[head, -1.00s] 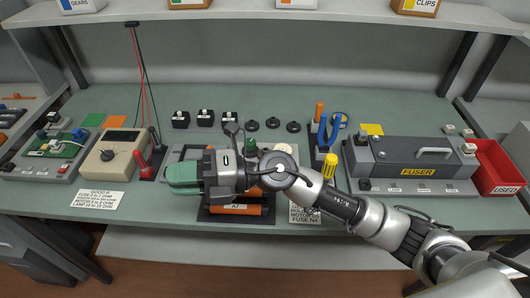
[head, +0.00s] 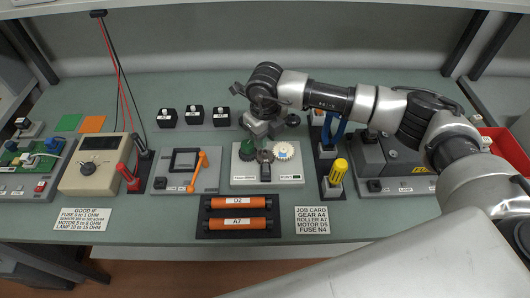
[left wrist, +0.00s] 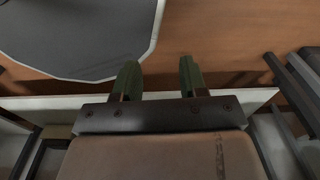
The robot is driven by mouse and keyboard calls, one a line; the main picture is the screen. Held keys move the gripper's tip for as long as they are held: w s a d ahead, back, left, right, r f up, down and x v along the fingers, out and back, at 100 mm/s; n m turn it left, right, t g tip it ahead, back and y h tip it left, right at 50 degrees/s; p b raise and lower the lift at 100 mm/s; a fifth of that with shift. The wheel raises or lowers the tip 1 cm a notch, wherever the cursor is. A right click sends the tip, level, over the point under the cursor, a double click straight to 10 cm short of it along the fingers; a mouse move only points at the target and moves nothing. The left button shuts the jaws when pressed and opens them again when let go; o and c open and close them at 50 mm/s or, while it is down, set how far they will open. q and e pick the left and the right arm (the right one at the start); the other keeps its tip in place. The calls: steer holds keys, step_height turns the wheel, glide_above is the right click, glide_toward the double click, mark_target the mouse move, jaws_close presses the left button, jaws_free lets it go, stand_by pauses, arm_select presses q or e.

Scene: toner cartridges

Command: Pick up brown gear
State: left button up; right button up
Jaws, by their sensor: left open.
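A white gear stand (head: 290,180) sits mid-bench in the head view. On it are a green gear (head: 247,151), a cream gear (head: 284,150) and, between them, a small dark brownish gear (head: 265,157), which looks like the brown gear. My right gripper (head: 262,128) hangs just behind and above the stand. Its fingers are too small and hidden to tell open or shut, and I see nothing clearly held. My left gripper (left wrist: 158,80) shows only in the left wrist view, with two green fingers apart and nothing between them, over brown floor.
An orange roller tray (head: 205,228) is in front of the stand. A panel with an orange lever (head: 200,165) is left, a tool holder with a yellow-capped item (head: 338,170) right. A job card (head: 311,219) lies front right. My right arm crosses over the fuser unit (head: 400,160).

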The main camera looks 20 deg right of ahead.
mark_target(265, 153)
steer(key=shift+w+f, duration=0.1)
steer(key=shift+f, duration=0.35)
steer(key=shift+w+f, duration=0.15)
steer(key=shift+f, duration=0.2)
step_height(265, 153, down, 4)
steer(key=shift+r+p, duration=0.2)
steer(key=shift+p, duration=0.85)
steer(key=shift+f, duration=0.55)
jaws_close()
arm_select(q)
steer(key=shift+w+r, duration=0.35)
steer(key=shift+r, duration=0.25)
steer(key=shift+w+r, duration=0.35)
steer(key=shift+r, duration=0.2)
